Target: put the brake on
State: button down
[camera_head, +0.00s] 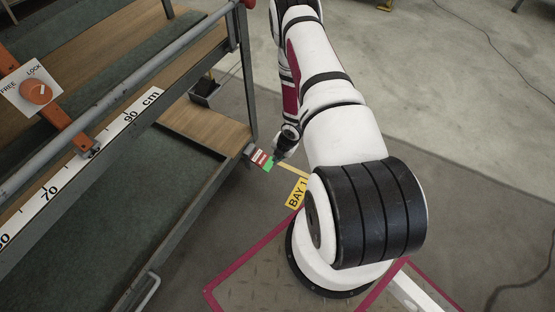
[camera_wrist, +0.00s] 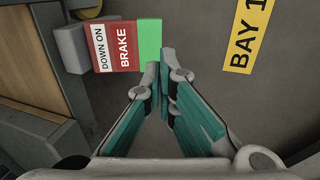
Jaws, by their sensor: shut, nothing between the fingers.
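The brake pedal (camera_wrist: 112,62) is a red block with a white "DOWN ON" strip, the word "BRAKE" and a green end. It sticks out from a grey mount at the rack's lower corner. It also shows small in the head view (camera_head: 257,156). My gripper (camera_wrist: 163,68) is shut and empty, its fingertips at the lower right edge of the green end in the wrist view. In the head view my gripper (camera_head: 276,158) is just right of the pedal. I cannot tell whether they touch, or whether the pedal is up or down.
The wheeled rack (camera_head: 185,120) with wooden and green shelves fills the left. An orange knob (camera_head: 36,92) marked FREE and LOCK sits on its upper bar. A yellow "BAY 1" sign (camera_head: 298,192) lies on the floor. The floor to the right is mostly clear.

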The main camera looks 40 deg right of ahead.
jog(key=s+p+v, duration=0.1)
jog(key=p+v, duration=0.1)
jog(key=v, duration=0.6)
jog(key=shift+d+f+p, duration=0.2)
jog(key=shift+p, duration=0.2)
jog(key=shift+w, duration=0.1)
